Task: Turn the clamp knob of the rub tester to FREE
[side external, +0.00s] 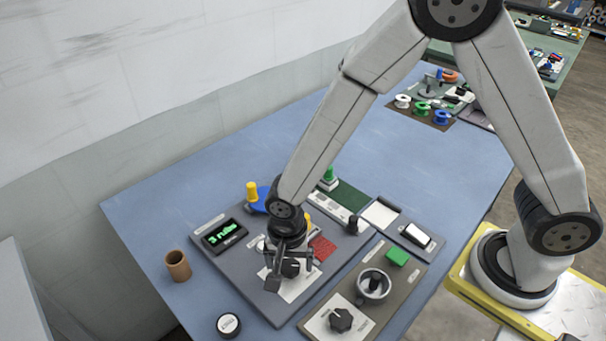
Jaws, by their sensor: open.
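My gripper (290,276) is open and points down over the dark panel (236,269) with the lit green display. A black knob (290,267) on a white plate shows between its fingers. I cannot tell whether the fingers touch this knob. A second black knob (341,319) sits on a white plate on the brown-grey panel to the right, clear of the gripper. The knob markings are too small to read, so I cannot tell which one is the clamp knob or where it points.
The display (224,236) and a yellow-topped post (252,192) stand close to the gripper. A handwheel (373,284), a green block (397,256) and a black-topped lever (352,225) are to the right. A brown cup (177,265) stands left. The blue table (160,213) is clear at far left.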

